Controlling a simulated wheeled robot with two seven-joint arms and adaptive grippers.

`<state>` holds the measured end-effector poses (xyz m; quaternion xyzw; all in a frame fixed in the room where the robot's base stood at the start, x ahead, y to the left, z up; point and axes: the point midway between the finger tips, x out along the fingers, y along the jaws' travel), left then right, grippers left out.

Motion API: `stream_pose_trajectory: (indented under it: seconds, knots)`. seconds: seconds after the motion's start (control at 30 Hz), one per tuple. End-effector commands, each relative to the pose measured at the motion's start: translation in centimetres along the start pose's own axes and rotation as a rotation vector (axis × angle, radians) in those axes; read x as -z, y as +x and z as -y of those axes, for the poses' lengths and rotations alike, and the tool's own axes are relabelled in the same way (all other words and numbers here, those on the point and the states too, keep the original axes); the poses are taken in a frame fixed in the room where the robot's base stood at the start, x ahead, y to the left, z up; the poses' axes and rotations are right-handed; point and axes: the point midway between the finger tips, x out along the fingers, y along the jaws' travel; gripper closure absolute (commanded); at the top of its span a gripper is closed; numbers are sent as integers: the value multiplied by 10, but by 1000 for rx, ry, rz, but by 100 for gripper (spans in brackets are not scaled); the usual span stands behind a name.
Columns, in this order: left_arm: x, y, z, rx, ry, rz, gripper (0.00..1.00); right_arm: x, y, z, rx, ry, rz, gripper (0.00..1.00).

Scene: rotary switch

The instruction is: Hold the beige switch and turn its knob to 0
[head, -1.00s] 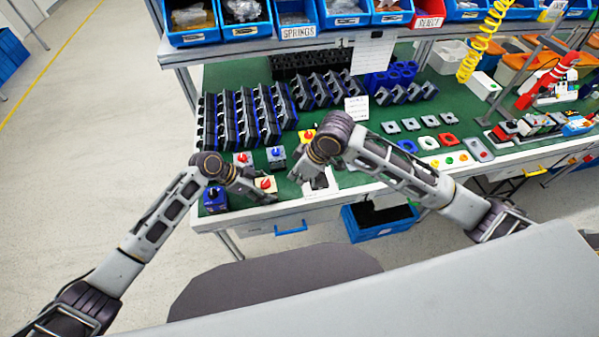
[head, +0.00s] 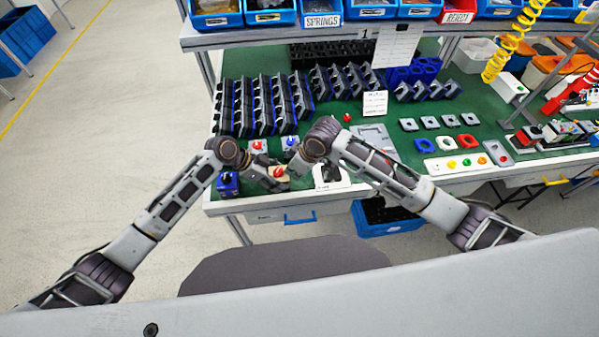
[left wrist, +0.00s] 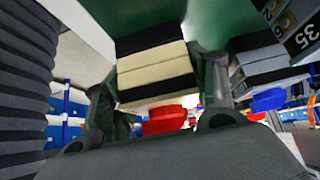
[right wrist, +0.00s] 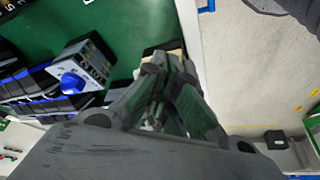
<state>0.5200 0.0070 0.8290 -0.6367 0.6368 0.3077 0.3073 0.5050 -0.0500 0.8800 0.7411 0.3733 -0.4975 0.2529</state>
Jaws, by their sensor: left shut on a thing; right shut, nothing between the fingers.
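The beige switch (head: 281,177) with a red knob sits near the front edge of the green bench, partly hidden by the grippers. My left gripper (head: 273,184) is shut on the beige switch from the left. In the left wrist view the layered beige and black body (left wrist: 155,72) is between the fingers, with the red knob (left wrist: 165,120) below it in the picture. My right gripper (head: 289,172) is shut and empty, close beside the switch on its right. In the right wrist view, its closed fingers (right wrist: 172,85) cover most of the switch. The knob's pointer and marks are not readable.
A blue switch (head: 228,184) stands to the left. A switch with a red knob (head: 257,147) and one with a blue knob (head: 291,143) stand behind. A white holder (head: 330,178) is to the right. Rows of black parts (head: 262,105) fill the back.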

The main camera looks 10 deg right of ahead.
Motion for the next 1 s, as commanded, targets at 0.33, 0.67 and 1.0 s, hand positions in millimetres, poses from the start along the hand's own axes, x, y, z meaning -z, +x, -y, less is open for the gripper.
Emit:
stream_pose_trajectory:
  seconds: [0.33,0.67,1.0]
  knots:
    - [1,0,0,1,0,-1,68,5,2,0,0,0,0,100]
    - [1,0,0,1,0,-1,68,6,2,0,3,-6,0,100]
    - [1,0,0,1,0,-1,68,12,5,-3,34,-87,2,100]
